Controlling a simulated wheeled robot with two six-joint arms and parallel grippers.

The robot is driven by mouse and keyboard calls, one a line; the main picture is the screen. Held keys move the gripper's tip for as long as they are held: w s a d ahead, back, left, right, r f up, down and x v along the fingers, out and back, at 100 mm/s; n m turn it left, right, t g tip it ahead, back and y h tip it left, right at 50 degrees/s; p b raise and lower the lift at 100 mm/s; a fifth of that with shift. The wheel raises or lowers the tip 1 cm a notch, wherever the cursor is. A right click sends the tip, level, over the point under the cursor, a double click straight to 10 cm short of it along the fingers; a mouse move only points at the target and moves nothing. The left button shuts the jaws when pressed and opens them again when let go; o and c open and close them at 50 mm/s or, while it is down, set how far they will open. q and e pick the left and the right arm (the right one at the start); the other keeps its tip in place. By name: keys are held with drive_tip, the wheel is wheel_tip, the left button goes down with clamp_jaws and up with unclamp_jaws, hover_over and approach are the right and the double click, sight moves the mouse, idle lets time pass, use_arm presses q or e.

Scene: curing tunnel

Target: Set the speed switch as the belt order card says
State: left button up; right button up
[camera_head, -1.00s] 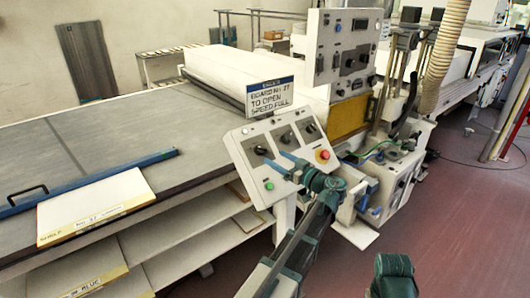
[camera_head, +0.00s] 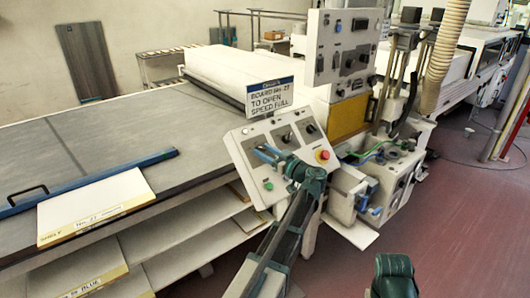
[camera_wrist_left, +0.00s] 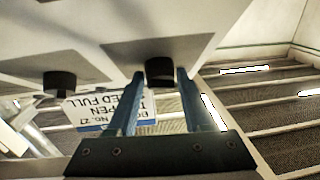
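The belt order card (camera_head: 270,96) stands behind the sloping control panel (camera_head: 243,152) and reads "BOARD No. 27 TO OPEN SPEED FULL". It shows upside down in the left wrist view (camera_wrist_left: 108,109). The panel has black knobs, a green button (camera_head: 268,185) and a red button (camera_head: 323,155). My left gripper (camera_head: 265,153) is open at the panel's left knob. In the left wrist view its blue fingers (camera_wrist_left: 160,85) stand either side of a black knob (camera_wrist_left: 160,71), with small gaps visible. Another black knob (camera_wrist_left: 60,83) lies beside them. The knob's pointer is hidden. My right gripper is out of view.
A long grey table (camera_head: 110,125) fills the left, with a blue bar (camera_head: 95,181) and a board labelled No. 27 (camera_head: 95,206) on it. Shelves below hold more boards. An upright switch box (camera_head: 342,48) stands behind the panel. Red floor at right is mostly clear.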

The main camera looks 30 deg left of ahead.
use_arm(q)
clamp_jaws()
